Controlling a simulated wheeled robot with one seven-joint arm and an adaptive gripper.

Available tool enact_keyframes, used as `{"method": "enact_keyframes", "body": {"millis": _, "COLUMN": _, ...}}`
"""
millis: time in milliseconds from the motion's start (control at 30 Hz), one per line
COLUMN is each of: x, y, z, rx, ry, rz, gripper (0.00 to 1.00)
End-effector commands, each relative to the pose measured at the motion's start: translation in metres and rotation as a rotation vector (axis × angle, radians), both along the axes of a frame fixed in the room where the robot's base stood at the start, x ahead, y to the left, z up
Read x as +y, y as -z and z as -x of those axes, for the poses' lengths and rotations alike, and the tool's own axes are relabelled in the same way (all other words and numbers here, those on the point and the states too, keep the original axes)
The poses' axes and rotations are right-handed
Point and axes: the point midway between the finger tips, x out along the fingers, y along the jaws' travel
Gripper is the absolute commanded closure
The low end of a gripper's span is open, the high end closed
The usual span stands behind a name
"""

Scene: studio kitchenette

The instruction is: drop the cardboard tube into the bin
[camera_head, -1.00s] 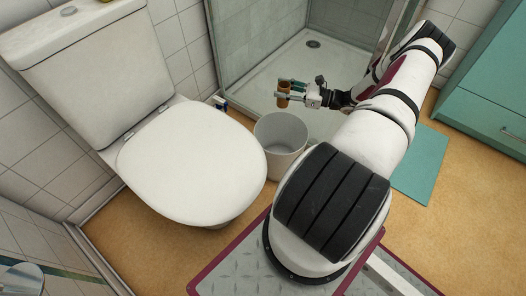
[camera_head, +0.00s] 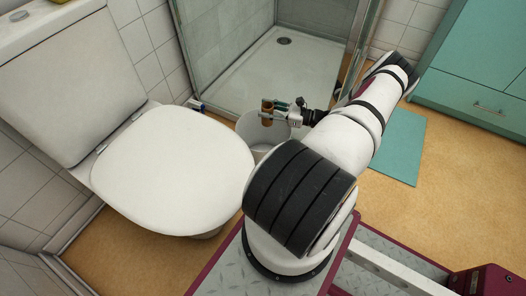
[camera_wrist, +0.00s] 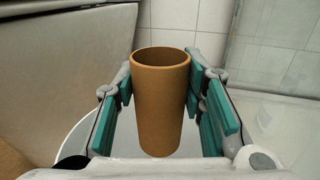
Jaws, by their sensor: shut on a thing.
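The brown cardboard tube (camera_wrist: 160,105) stands upright between the green pads of my gripper (camera_wrist: 160,98) in the wrist view. My gripper is shut on it, with a pad on each side. In the head view the tube (camera_head: 267,113) and my gripper (camera_head: 271,112) are above the white bin (camera_head: 250,127), over its opening as seen from there. The bin stands on the floor between the toilet and the shower. Its rim (camera_wrist: 80,136) shows below the tube in the wrist view. My arm hides the lower right of the bin, and its inside is only partly seen.
The white toilet (camera_head: 175,170) is close to the left of the bin. The shower tray (camera_head: 300,65) with its glass frame lies behind. A teal mat (camera_head: 398,148) and teal cabinet (camera_head: 478,80) are at the right.

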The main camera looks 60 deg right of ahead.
Motion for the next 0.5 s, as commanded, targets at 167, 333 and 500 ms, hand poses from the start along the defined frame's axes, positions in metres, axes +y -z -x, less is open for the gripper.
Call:
{"method": "enact_keyframes", "body": {"millis": 167, "x": 0.0005, "y": 0.0125, "z": -0.0002, "rx": -0.001, "ry": -0.001, "rz": -0.001, "gripper": 0.71}}
{"method": "enact_keyframes", "body": {"millis": 333, "x": 0.0004, "y": 0.0122, "z": -0.0002, "rx": -0.001, "ry": -0.001, "rz": 0.000, "gripper": 0.71}}
{"method": "enact_keyframes", "body": {"millis": 500, "x": 0.0003, "y": 0.0120, "z": -0.0001, "rx": 0.000, "ry": -0.001, "rz": 0.000, "gripper": 0.43}}
